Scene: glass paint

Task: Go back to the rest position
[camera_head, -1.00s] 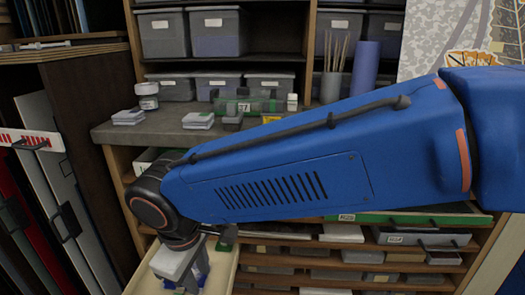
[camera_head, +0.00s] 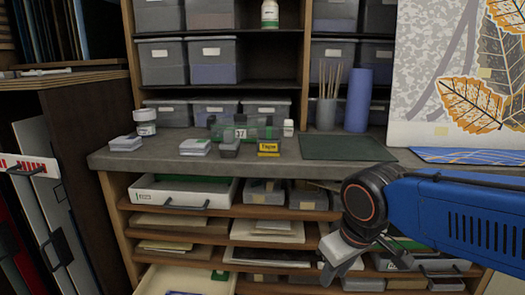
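My blue arm comes in from the right edge. My gripper (camera_head: 338,270) hangs from the black wrist joint in front of the shelves under the counter, right of centre. Its fingers are small and seen at an angle, so I cannot tell how far apart they are. I see no object held in it. An open cream drawer (camera_head: 228,284) is at the bottom left, with something blue and green partly visible inside. My gripper is to the right of this drawer and apart from it.
The grey counter (camera_head: 300,168) carries a white jar (camera_head: 145,122), small stacks, a green box (camera_head: 240,128), a yellow-labelled block (camera_head: 268,148) and a dark green mat (camera_head: 345,147). A white drawer (camera_head: 180,190) sticks out below. Upright panels (camera_head: 50,190) stand at left.

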